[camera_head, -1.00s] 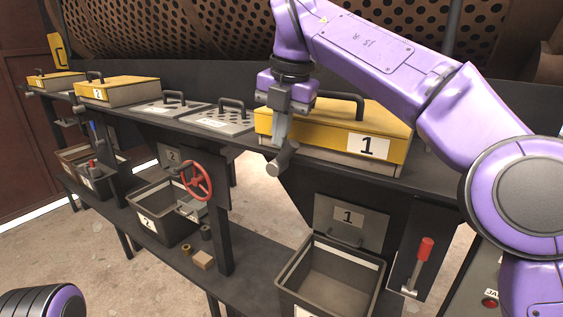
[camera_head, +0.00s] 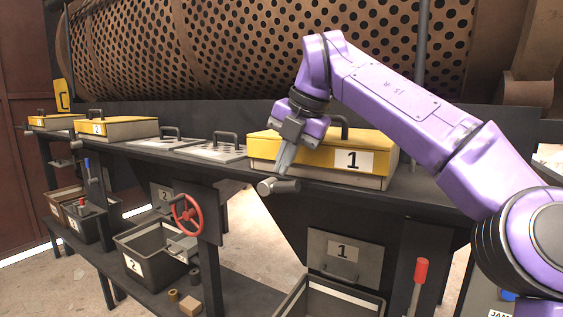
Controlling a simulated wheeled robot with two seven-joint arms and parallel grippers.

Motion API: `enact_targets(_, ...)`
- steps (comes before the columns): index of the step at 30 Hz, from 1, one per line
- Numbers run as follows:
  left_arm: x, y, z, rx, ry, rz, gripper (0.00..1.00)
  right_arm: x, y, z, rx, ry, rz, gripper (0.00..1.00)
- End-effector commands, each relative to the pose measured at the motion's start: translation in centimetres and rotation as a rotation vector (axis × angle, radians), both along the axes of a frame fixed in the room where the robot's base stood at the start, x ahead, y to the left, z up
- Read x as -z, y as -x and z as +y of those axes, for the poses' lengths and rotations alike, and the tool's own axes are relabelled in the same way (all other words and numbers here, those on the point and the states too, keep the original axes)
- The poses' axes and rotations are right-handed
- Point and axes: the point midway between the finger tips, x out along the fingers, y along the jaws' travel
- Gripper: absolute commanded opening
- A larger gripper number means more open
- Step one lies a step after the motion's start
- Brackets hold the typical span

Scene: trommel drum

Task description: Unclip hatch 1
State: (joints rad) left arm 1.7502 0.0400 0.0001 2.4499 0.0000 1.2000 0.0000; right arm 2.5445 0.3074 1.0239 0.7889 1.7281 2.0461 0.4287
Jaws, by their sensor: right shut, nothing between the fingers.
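Hatch 1 is the yellow-topped box lid (camera_head: 290,146) with a white "1" label and a dark handle, sitting closed on the dark bench at the right. A grey cylindrical clip knob (camera_head: 286,186) sticks out at the bench's front edge, below the hatch's left front corner. My right gripper (camera_head: 281,172) comes down in front of that corner, with its shut fingers just above the knob. I cannot tell whether the fingertips touch the knob. My left gripper is not in view.
The perforated drum (camera_head: 270,48) runs behind the bench. Grey covers (camera_head: 211,151) and hatch 2 (camera_head: 117,128) lie to the left. Below are a red handwheel (camera_head: 187,215), a red-topped lever (camera_head: 420,272), a "1" panel (camera_head: 345,256) and open bins (camera_head: 328,300).

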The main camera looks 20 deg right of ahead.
Motion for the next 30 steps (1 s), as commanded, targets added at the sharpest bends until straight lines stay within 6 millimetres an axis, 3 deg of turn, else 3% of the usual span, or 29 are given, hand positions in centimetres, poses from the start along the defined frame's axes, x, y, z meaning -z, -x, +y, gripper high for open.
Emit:
enact_targets(12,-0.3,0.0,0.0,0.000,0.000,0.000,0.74,-0.3,0.0,0.2,-0.003,0.001,0.000,0.00)
enact_targets(14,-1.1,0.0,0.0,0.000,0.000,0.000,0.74,-1.1,0.0,0.3,-0.002,0.000,0.000,0.00)
enact_targets(19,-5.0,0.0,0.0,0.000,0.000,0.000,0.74,-5.4,0.4,0.5,0.002,-0.001,0.000,0.00)
enact_targets(22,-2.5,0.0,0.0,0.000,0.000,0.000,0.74,-4.8,2.7,-1.4,0.006,-0.004,-0.003,0.00)
enact_targets(30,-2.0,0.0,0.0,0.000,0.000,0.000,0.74,-7.1,7.0,-4.7,0.004,0.000,-0.001,0.00)
